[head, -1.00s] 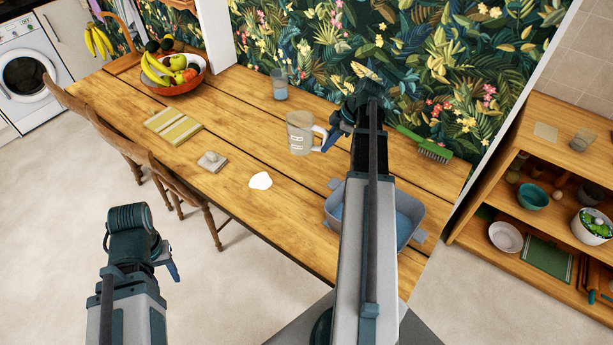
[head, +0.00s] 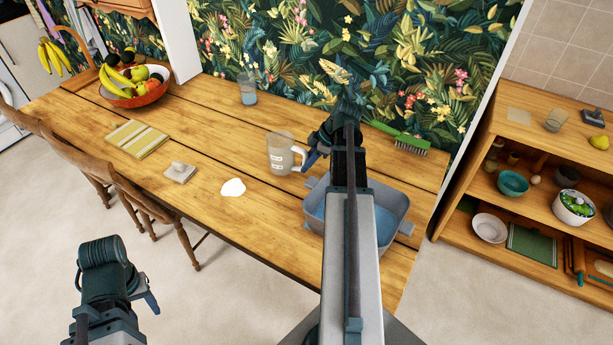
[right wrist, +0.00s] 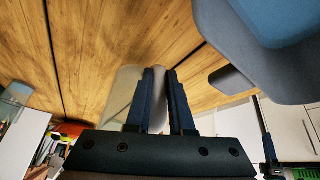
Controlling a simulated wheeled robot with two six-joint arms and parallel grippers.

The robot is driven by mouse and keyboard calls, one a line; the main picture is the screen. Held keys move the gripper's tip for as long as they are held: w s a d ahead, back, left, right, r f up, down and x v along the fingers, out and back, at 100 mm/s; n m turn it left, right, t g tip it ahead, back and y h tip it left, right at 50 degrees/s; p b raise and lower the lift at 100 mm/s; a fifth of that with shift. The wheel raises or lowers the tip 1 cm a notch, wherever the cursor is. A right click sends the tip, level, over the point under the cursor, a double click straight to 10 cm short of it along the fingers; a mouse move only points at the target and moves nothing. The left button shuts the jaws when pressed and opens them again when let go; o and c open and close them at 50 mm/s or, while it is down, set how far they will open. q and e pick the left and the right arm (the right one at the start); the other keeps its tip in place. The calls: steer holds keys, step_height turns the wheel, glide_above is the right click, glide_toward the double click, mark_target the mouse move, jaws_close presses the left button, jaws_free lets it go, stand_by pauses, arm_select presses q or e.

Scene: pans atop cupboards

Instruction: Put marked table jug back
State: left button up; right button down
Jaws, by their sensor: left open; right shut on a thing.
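The jug (head: 281,155) is a see-through, cream-tinted vessel with white marks on its side and a pale handle. It is upright over the wooden table (head: 190,110), left of the blue-grey basin (head: 312,204). My right gripper (head: 308,158) is shut on the jug's handle from the right. In the right wrist view its dark blue fingers (right wrist: 156,95) pinch the pale handle, with part of the jug body (right wrist: 122,95) beside them. I cannot tell whether its base touches the table. My left gripper (head: 152,298) is open and empty, low at left, off the table.
A white patch (head: 233,187), a small block on a tile (head: 179,172), a tumbler (head: 247,90), a striped cloth (head: 138,138) and a green brush (head: 400,138) lie around. A fruit bowl (head: 150,95) is at back left. Shelves (head: 475,180) with dishes stand right.

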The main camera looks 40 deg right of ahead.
steer(key=shift+f+b, duration=1.9)
steer(key=shift+b, duration=0.05)
steer(key=shift+r, duration=0.15)
steer(key=c, duration=1.2)
jaws_free()
steer(key=shift+f, duration=0.2)
steer(key=shift+c, duration=0.2)
steer(key=o, duration=0.5)
steer(key=shift+c, duration=0.2)
